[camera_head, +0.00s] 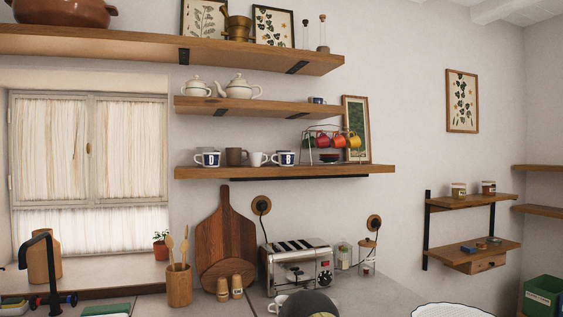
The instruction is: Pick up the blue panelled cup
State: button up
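Two white cups with dark blue panels stand upright on the lowest of the three long wall shelves (350,173). One blue panelled cup (208,158), with a pale letter on its panel, is at the shelf's left end. The other blue panelled cup (285,158) is further right, beside a plain white cup (257,159). I cannot tell which of the two the task names. A small dark blue cup-like thing (317,100) sits on the middle shelf.
A brown cup (236,156) stands between the panelled cups. A wire rack with colored cups (338,140) is to their right. Teapots (239,88) stand on the shelf above. A toaster (297,265), cutting board (226,240) and utensil pot (179,286) are on the counter below.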

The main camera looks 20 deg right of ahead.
aim_at(210, 160)
jog(key=k, duration=1.25)
jog(key=z, duration=0.4)
jog(key=k, duration=0.85)
jog(key=z, duration=0.25)
jog(key=i, duration=0.4)
jog(key=u, duration=1.6)
jog(key=i, duration=2.65)
jog(key=z, duration=1.55)
jog(key=i, duration=0.6)
jog(key=z, duration=0.55)
